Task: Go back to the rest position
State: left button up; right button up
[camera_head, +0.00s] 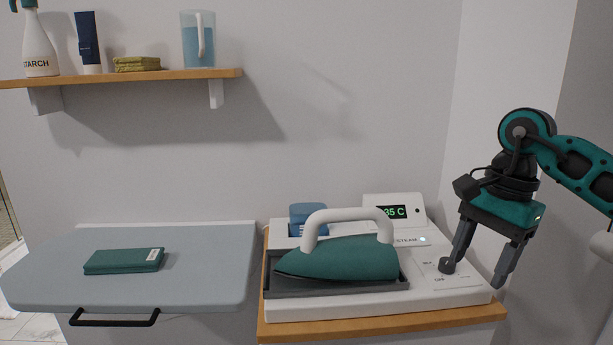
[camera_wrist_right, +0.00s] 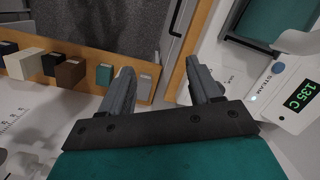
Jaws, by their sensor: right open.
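My right gripper (camera_head: 478,268) is open and empty. It hangs fingers down at the right end of the white steam station, near the black knob (camera_head: 447,265); I cannot tell whether a finger touches the knob. In the right wrist view its two grey fingers (camera_wrist_right: 168,90) are spread with nothing between them. The teal iron (camera_head: 343,259) with a white handle rests on the station's dark tray. The station's display (camera_head: 395,212) shows green digits, "35 C" in the head view and "135 C" in the right wrist view. My left gripper is not in view.
A folded teal cloth (camera_head: 124,261) lies on the grey ironing board (camera_head: 205,262) at left. The station (camera_head: 440,290) stands on a wood-topped cabinet (camera_head: 385,324). A wall shelf (camera_head: 125,78) holds a starch bottle, a tube, folded cloths and a jug. A wall is close at right.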

jog(key=s+a+f+m+t+y, duration=0.2)
jog(key=a+m+y, duration=0.75)
jog(key=a, duration=0.25)
jog(key=s+a+f+m+t+y, duration=0.1)
jog(key=s+a+f+m+y, duration=0.2)
jog(key=a+m+y, duration=0.8)
jog(key=w+d+f+m+t+h, duration=0.1)
jog(key=d+f+m+t+h, duration=0.45)
jog(key=m, duration=0.75)
jog(key=d+f+m+t+h, duration=0.3)
jog(key=f+m+t+h, duration=0.55)
jog(key=m, duration=0.45)
jog(key=s+d+f+m+g+h, duration=0.3)
jog(key=s+f+m, duration=0.2)
jog(key=s+f, duration=0.1)
jog(key=s+d+f+m+g+h+p, duration=0.1)
jog(key=s+d+f+m+g+h, duration=0.2)
jog(key=s+f+m, duration=0.3)
notch_tip(320, 180, down, 3)
jog(key=shift+s+r, duration=0.1)
jog(key=shift+s, duration=0.3)
